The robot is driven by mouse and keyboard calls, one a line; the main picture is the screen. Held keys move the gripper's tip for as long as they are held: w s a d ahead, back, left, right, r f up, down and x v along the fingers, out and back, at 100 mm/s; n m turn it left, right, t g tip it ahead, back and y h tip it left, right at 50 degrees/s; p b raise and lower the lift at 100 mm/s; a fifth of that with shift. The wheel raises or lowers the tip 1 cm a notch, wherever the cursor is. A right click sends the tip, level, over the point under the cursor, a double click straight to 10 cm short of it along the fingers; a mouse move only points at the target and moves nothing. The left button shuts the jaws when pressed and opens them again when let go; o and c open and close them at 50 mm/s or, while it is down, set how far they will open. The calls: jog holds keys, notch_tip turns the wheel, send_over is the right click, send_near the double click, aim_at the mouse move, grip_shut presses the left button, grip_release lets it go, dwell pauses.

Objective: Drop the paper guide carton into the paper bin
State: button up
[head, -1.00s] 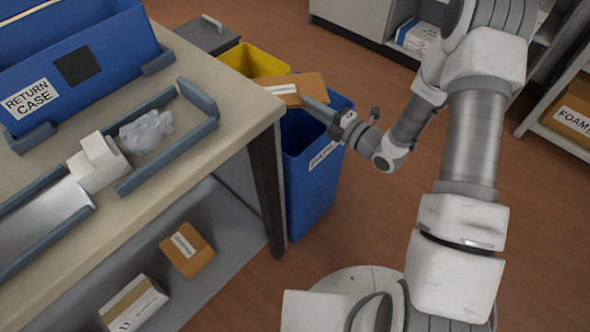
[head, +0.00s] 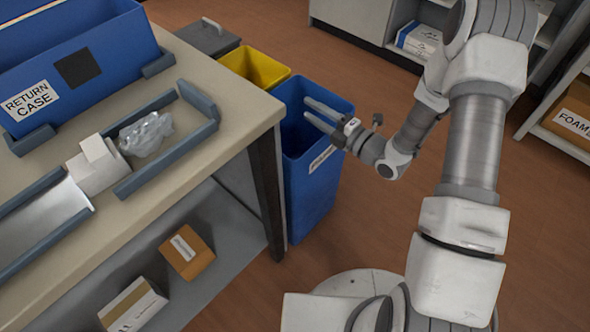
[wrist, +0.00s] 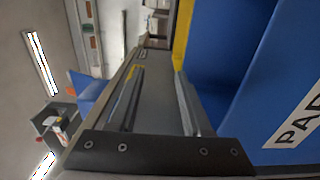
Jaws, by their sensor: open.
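The blue paper bin (head: 310,195) stands on the floor beside the table's right end, with a white label on its front. In the wrist view its blue wall (wrist: 275,90) fills the right side, with part of a label reading "PAP". My gripper (head: 308,110) is open and empty over the mouth of the bin, its two fingers apart. The fingers also show apart in the wrist view (wrist: 155,90), with nothing between them. The paper guide carton is not visible in either view now; the inside of the bin is mostly hidden.
A yellow bin (head: 262,68) stands behind the blue one, with a grey lidded bin (head: 207,38) beyond. The table (head: 235,95) holds a blue return case (head: 75,60), a grey tray and a crumpled clear bag (head: 146,133). Boxes (head: 187,252) lie on the lower shelf.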

jog(key=p+v, duration=0.3)
jog(key=v, duration=1.3)
jog(key=shift+s, duration=0.2)
jog(key=shift+w+d, duration=0.15)
